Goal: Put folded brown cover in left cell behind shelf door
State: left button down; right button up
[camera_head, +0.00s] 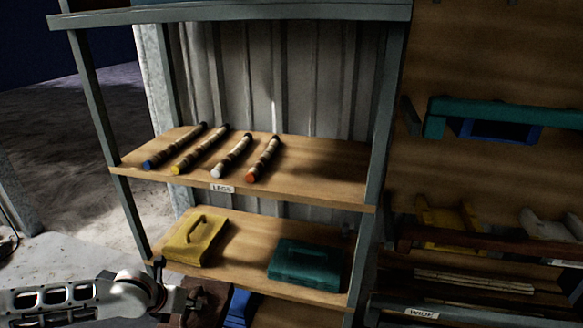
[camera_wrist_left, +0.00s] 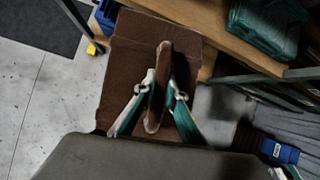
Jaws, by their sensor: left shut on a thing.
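My left gripper (camera_head: 190,300) is low at the left of the head view, in front of the shelf's lower board. It is shut on the upright handle of the folded brown cover (camera_head: 212,297). In the left wrist view the cover (camera_wrist_left: 128,62) is a brown block, and its handle stands between the two teal-padded fingers (camera_wrist_left: 161,88). In the head view the cover is dark, partly hidden by the gripper and cut by the bottom edge. I cannot make out a left cell or a shelf door for certain.
A yellow cover (camera_head: 195,238) and a teal cover (camera_head: 306,264) lie on the lower board. A blue item (camera_head: 239,308) is beside the brown cover. Several wrapped legs (camera_head: 230,155) lie on the board above. A grey shelf post (camera_head: 378,140) separates this from the right-hand racks.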

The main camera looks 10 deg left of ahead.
pick_arm(q)
jog(key=shift+d, duration=0.15)
jog(key=shift+d+f+n+y, duration=0.35)
jog(key=shift+d+n+y, duration=0.3)
jog(key=shift+n, duration=0.35)
jog(key=d+n+y, duration=0.1)
jog(key=n, duration=0.1)
jog(key=d+n+y, duration=0.1)
jog(key=d+n, duration=0.1)
jog(key=shift+s+f, duration=0.1)
jog(key=shift+f, duration=0.1)
jog(key=n, duration=0.1)
jog(key=d+n+y, duration=0.1)
jog(key=d+n+g, duration=0.1)
jog(key=shift+s+r+y, duration=0.15)
jog(key=shift+s+y, duration=0.1)
jog(key=shift+y, duration=0.1)
jog(key=n, duration=0.1)
jog(key=d+n+g, duration=0.1)
jog(key=d+r+n+y, duration=0.1)
jog(key=shift+s+n+g, duration=0.3)
jog(key=shift+g, duration=0.1)
notch_tip(320, 180, up, 22)
jog(key=n+g+h, duration=0.3)
jog(key=n+g, duration=0.7)
jog(key=n, duration=1.1)
send_over(215, 317)
jog(key=s+d, duration=0.5)
jog(key=d, duration=0.3)
jog(key=shift+w+d+f, duration=0.1)
